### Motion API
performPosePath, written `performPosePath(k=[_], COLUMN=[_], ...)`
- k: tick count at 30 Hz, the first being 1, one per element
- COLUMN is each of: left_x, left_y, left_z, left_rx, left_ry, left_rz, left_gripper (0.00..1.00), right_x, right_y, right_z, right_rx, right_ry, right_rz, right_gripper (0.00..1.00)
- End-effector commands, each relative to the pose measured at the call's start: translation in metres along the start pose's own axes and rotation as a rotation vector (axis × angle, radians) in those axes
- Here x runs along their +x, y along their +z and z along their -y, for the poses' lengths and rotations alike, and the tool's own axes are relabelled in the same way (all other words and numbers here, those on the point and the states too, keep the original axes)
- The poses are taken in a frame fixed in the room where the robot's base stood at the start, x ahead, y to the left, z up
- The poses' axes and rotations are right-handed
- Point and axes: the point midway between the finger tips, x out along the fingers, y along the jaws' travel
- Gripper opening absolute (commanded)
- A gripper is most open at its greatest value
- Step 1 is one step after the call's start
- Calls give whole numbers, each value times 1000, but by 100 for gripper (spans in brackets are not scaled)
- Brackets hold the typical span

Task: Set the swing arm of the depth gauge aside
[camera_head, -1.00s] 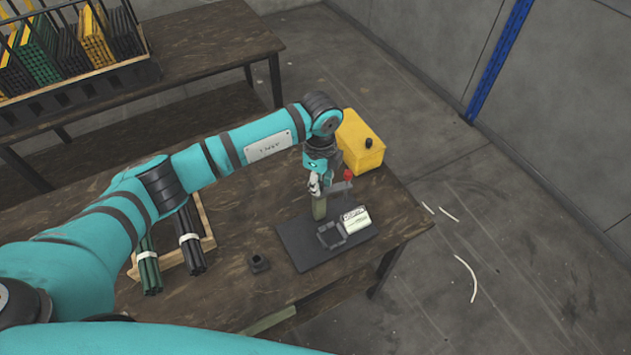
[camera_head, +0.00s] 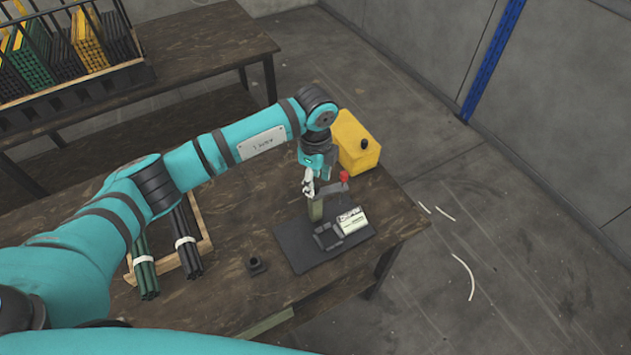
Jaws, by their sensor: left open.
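The depth gauge stands on a dark base plate (camera_head: 297,259) on the wooden table. Its olive-green post (camera_head: 315,210) rises near the plate's back edge. The grey swing arm (camera_head: 332,191) reaches out to the right near the top of the post, with a red knob (camera_head: 344,177) by its right end. My left gripper (camera_head: 309,193) is open and points down at the post top, beside the left part of the swing arm. I cannot tell whether it touches. A dark clamp-like block (camera_head: 327,237) and a white labelled block (camera_head: 352,220) sit on the plate. My right gripper is not in view.
A wooden tray (camera_head: 205,232) holds dark and green rod bundles. A rack of rods (camera_head: 75,80) stands on the rear table.

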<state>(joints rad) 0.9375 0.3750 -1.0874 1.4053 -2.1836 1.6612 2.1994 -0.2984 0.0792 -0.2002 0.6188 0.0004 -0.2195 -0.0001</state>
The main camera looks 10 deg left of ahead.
Motion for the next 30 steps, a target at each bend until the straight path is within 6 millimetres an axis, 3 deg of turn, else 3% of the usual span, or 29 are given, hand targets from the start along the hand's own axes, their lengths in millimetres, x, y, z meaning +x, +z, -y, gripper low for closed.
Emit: performPosePath(k=[9,15,30], left_x=[-69,-97,-104], left_y=[0,0,0], left_z=[2,1,1], left_rx=[0,0,0], left_ry=[-6,-4,-3], left_rz=[0,0,-1], left_gripper=[45,45,45], right_x=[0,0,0], right_y=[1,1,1], right_z=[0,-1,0], right_rx=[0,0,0], right_ry=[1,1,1], right_rz=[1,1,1], right_gripper=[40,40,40])
